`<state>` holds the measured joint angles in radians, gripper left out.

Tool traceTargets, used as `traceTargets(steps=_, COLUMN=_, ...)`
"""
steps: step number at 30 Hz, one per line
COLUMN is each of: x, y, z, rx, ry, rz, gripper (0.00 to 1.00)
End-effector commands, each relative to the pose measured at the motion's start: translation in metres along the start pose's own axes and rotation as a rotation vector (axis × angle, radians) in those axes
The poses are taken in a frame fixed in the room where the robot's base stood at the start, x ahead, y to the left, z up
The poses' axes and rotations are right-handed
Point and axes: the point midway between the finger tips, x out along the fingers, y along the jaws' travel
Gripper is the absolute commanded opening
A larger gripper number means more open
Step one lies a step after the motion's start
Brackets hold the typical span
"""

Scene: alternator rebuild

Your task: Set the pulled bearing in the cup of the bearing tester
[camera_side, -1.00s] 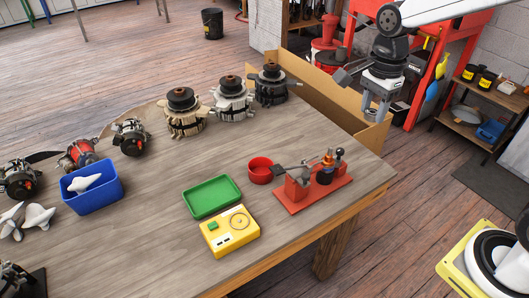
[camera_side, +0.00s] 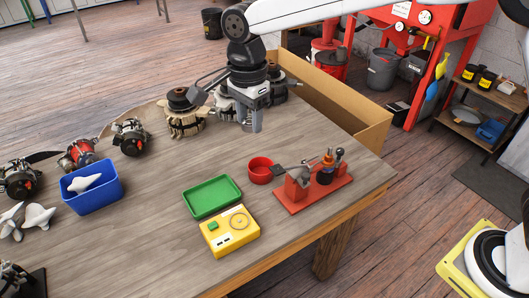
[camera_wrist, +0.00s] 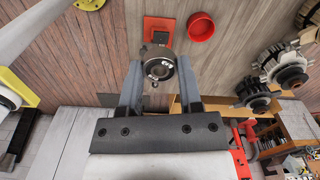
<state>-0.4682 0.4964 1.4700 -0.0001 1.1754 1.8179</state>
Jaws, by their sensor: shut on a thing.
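My gripper (camera_side: 253,124) hangs over the back of the table, in front of the alternator parts in the side view. In the wrist view my gripper (camera_wrist: 160,78) is shut on the bearing (camera_wrist: 160,68), a small metal ring with a dark opening, held between the fingertips. I cannot make out the bearing in the side view. A red stand (camera_side: 293,200) with a lever and a dark round part (camera_side: 325,176) is at the right of the table. A yellow box with a dial (camera_side: 228,232) sits at the front. I cannot tell for certain which is the bearing tester.
A red bowl (camera_side: 260,170) stands beside the stand, and a green tray (camera_side: 212,196) lies behind the yellow box. A blue bin (camera_side: 92,200) is at left. Alternator parts (camera_side: 183,120) line the back. A cardboard box (camera_side: 345,108) borders the table's far right edge. The table's middle is clear.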

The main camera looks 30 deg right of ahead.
Motion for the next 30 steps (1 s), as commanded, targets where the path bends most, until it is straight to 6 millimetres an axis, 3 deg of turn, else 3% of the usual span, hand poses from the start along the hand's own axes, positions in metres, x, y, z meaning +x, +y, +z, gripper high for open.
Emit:
traceTargets(steps=9, x=0.008, y=-0.010, z=0.045, rx=-0.045, ry=0.001, rz=0.002, gripper=0.00)
traceTargets(steps=14, x=0.034, y=-0.009, z=0.042, rx=-0.041, ry=0.001, rz=0.004, gripper=0.00)
traceTargets(steps=20, x=0.071, y=-0.009, z=0.042, rx=-0.041, ry=0.001, rz=0.004, gripper=0.00)
traceTargets(steps=30, x=0.169, y=-0.009, z=0.041, rx=-0.041, ry=0.002, rz=0.005, gripper=0.00)
